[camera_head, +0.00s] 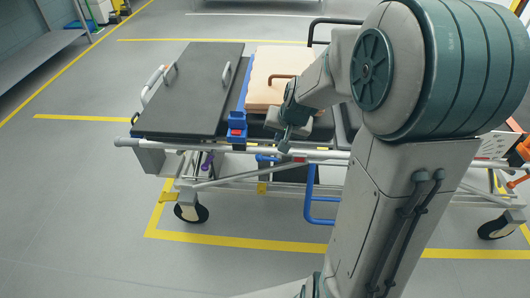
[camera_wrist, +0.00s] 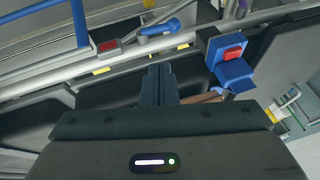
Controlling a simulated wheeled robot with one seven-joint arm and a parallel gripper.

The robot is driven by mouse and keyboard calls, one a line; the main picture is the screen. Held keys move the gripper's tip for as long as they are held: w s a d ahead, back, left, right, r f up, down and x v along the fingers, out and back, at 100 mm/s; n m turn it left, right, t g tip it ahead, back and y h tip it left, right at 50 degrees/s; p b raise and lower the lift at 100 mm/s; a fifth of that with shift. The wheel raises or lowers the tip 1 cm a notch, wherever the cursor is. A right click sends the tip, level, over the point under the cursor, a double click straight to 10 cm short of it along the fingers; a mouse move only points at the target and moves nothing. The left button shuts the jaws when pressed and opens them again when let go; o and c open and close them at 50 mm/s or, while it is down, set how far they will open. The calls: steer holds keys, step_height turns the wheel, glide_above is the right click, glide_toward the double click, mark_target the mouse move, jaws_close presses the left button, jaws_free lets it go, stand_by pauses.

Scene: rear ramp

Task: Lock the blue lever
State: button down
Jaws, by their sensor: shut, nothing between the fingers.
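A lever with a blue grip (camera_wrist: 158,28) sticks out from a rail of the stretcher, beside a small red-topped block (camera_wrist: 108,45); in the head view a blue piece (camera_head: 265,157) shows low on the rail, left of my gripper. I cannot tell for sure which blue part is the task's lever. A blue clamp with a red button (camera_wrist: 232,66) sits on the rail, also in the head view (camera_head: 237,130). My gripper (camera_head: 284,146) is shut and empty above the near side rail. In the wrist view its fingers (camera_wrist: 160,70) point toward the rail, apart from both blue parts.
The wheeled stretcher (camera_head: 190,92) has a dark padded board, a tan pad (camera_head: 272,78) and metal side rails (camera_head: 190,147). A blue bent bar (camera_head: 311,200) hangs below the near rail. Yellow lines mark the grey floor. Free floor lies left and in front.

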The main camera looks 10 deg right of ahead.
steer(key=b, duration=0.3)
glide_above(268, 159)
steer(key=s, duration=0.2)
step_height(268, 159, down, 10)
steer(key=shift+w+a+f, duration=0.35)
steer(key=shift+w+f, duration=0.05)
steer(key=shift+f, duration=0.1)
steer(key=shift+w+a+f, duration=0.3)
steer(key=shift+w+f, duration=0.05)
steer(key=shift+f, duration=0.15)
